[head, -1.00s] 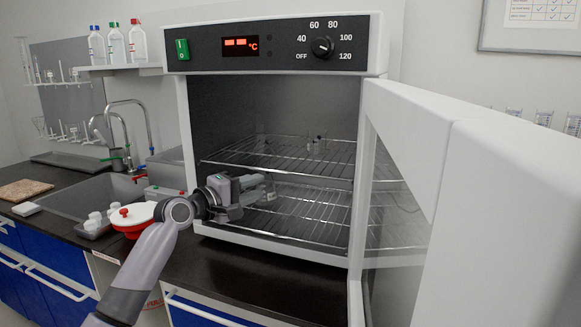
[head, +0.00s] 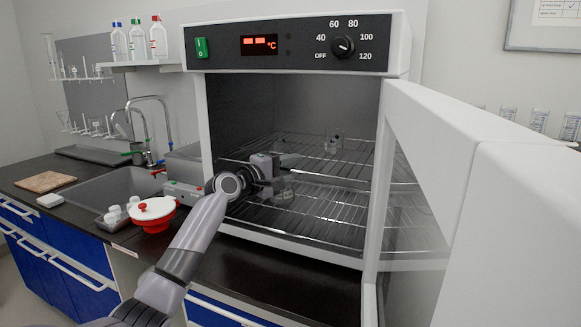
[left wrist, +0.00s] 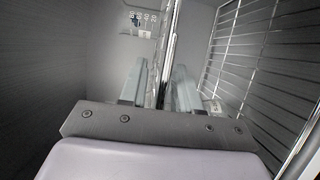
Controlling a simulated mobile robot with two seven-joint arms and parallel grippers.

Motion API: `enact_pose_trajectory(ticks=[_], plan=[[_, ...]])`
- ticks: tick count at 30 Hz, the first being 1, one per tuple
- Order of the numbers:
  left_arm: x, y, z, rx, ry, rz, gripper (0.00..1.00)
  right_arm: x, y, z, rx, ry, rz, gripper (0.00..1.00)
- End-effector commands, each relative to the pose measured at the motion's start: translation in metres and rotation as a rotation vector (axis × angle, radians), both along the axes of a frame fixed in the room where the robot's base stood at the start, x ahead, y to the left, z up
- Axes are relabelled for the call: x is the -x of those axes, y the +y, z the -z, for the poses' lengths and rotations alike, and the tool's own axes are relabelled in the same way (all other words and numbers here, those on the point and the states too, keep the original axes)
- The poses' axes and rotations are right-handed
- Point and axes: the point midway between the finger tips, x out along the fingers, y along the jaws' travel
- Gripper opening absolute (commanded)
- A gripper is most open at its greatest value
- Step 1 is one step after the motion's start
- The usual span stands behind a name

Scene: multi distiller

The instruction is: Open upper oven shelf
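The oven (head: 300,18) stands with its door (head: 500,190) swung open to the right. Inside are an upper wire shelf (head: 345,165) and a lower wire shelf (head: 320,215). My left gripper (head: 287,170) is inside the oven opening at the left front of the upper shelf. In the left wrist view its two fingers (left wrist: 158,85) stand apart, one on each side of a wire shelf seen edge-on (left wrist: 168,50). A gap shows, and firm contact cannot be seen. My right gripper is not in view.
A red and white lidded container (head: 155,213) stands on the dark counter left of the oven, near the sink (head: 105,190). The open door bounds the space on the right.

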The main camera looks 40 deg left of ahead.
Motion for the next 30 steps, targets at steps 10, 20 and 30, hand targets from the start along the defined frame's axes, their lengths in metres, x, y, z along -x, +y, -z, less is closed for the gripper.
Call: enact_pose_trajectory(ticks=[10,20,30], plan=[[0.0000,-0.0002,0.0005,0.001,0.000,0.000,0.00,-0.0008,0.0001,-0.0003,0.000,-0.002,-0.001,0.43],[0.0001,-0.0003,0.0005,0.001,0.001,0.000,0.00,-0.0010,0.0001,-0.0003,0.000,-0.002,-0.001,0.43],[0.0002,-0.0002,0.0006,0.001,0.001,0.000,0.00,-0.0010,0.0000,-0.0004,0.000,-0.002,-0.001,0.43]])
